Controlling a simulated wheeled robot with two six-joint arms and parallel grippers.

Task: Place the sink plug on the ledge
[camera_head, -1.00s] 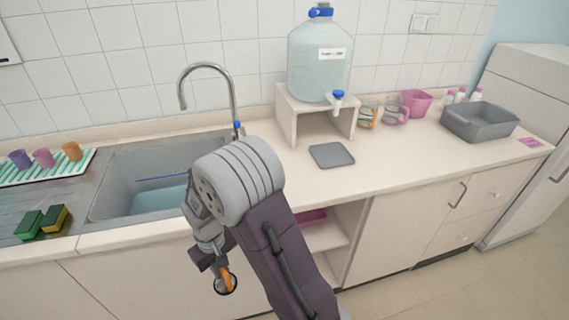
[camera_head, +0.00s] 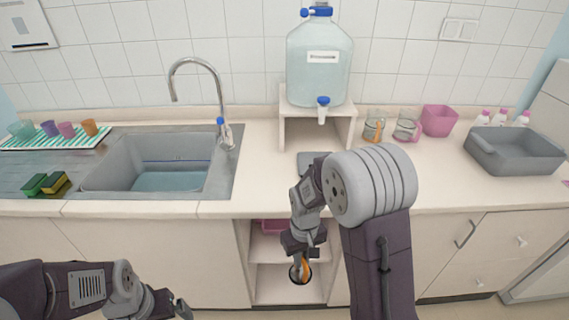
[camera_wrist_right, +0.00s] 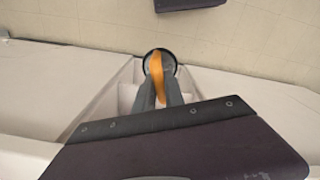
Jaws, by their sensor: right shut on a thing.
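The sink plug (camera_head: 300,273) is a dark round disc with an orange grip. My right gripper (camera_head: 303,260) is shut on the orange part and holds the plug in the air in front of the open shelves, below counter height. In the right wrist view the plug (camera_wrist_right: 168,60) shows at the tips of the closed right gripper (camera_wrist_right: 159,88). A narrow pale ledge (camera_head: 255,114) runs along the wall behind the counter. My left gripper (camera_head: 178,307) is low at the bottom left, away from the plug; its fingers are too small to read.
The sink (camera_head: 110,165) holds water, with a tap (camera_head: 217,90) behind it. Sponges (camera_head: 45,183) and cups (camera_head: 66,130) are at the left. A water jug (camera_head: 319,65) stands on a stand (camera_head: 345,122); a grey basin (camera_head: 515,152) is at the right.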

